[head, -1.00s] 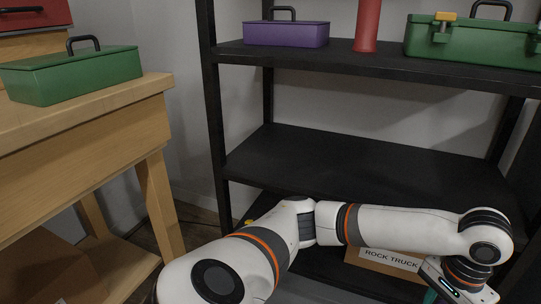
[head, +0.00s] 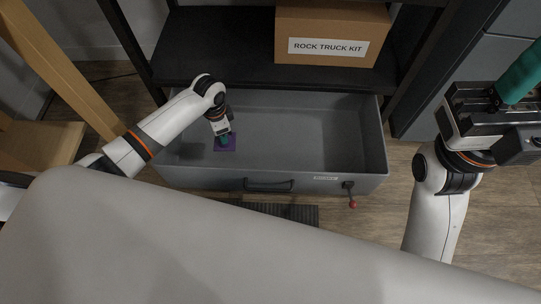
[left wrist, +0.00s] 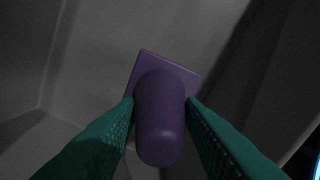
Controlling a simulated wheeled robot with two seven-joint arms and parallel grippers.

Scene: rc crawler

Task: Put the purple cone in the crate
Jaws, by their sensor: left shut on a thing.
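The purple cone (head: 230,147) has a rounded top and a square base. In the head view it is inside the grey crate (head: 330,180), in its left part. My left gripper (head: 224,139) reaches down into the crate and is shut on the cone. In the left wrist view the teal fingers press on both sides of the cone (left wrist: 160,128). Its base is near the crate floor; I cannot tell whether it touches. My right gripper (head: 520,75) is at the right edge, partly cut off, away from the crate; its jaws cannot be made out.
A cardboard box (head: 330,22) labelled ROCK TRUCK KIT stands on the black shelf (head: 215,50) behind the crate. A handle (head: 268,186) and a red-tipped lever (head: 351,195) are on the crate's front. The crate's middle and right are empty. A wooden table leg (head: 65,70) stands at left.

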